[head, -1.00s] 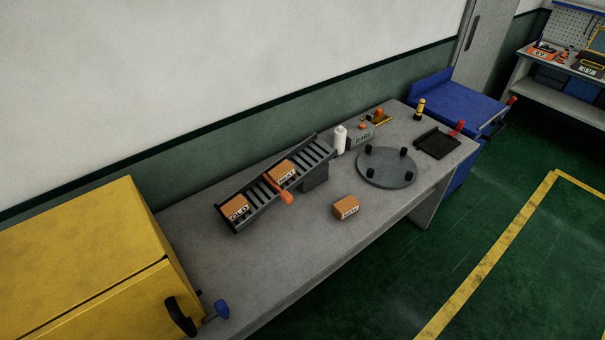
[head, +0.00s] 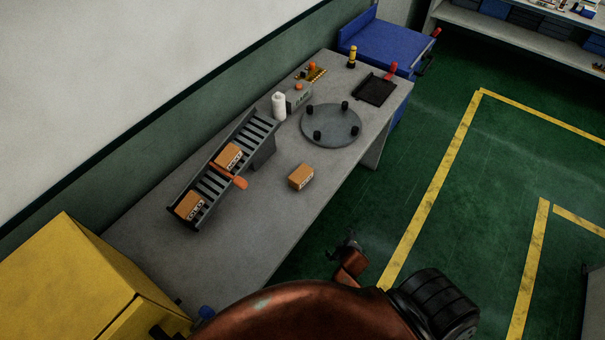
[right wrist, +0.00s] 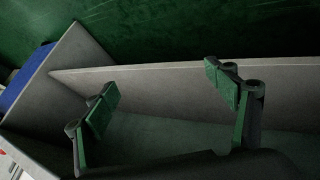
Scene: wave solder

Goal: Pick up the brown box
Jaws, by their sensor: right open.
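A brown box (head: 301,177) with a white label sits alone on the grey table, near its right edge and below the round plate. Two similar brown boxes, an upper one (head: 228,157) and a lower one (head: 188,206), rest on the sloped black rack. My right gripper (head: 346,247) is small and dark in the head view, beyond the table's right edge, below and right of the lone box and apart from it. In the right wrist view its fingers (right wrist: 163,88) are spread and empty, with the table edge behind them. No box shows there. My left gripper is not in view.
The table (head: 245,245) has bare room around the lone box. A round plate with black posts (head: 332,127), a white bottle (head: 279,105) and a black tray (head: 374,90) stand farther up. A yellow cabinet (head: 90,285) is at lower left.

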